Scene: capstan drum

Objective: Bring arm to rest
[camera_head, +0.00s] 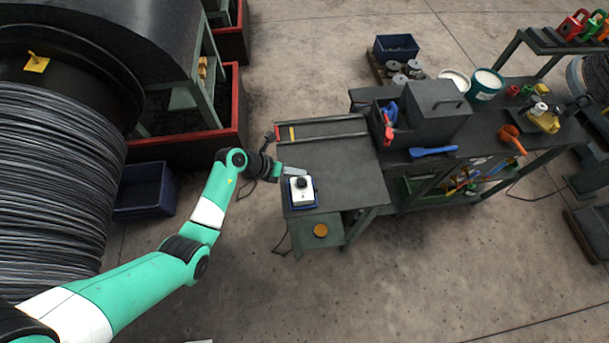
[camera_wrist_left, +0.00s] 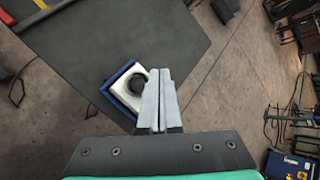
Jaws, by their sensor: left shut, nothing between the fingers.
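My left arm (camera_head: 210,212) is green and white and reaches in from the lower left to the small dark table (camera_head: 335,165). My left gripper (camera_head: 306,173) is over the table's left part, its fingers together and empty. In the left wrist view the closed fingers (camera_wrist_left: 160,75) point away over the table edge. A white box with a black round knob (camera_head: 302,192) sits in a blue tray or base near the table's front left corner. It shows close beside the fingers in the left wrist view (camera_wrist_left: 130,88). My right gripper is not seen.
A large cable drum (camera_head: 50,180) stands at the left. A blue crate (camera_head: 145,190) is on the floor beside it. A workbench (camera_head: 500,130) with a dark toolbox (camera_head: 425,108), buckets and tools adjoins the table on the right. The floor in front is clear.

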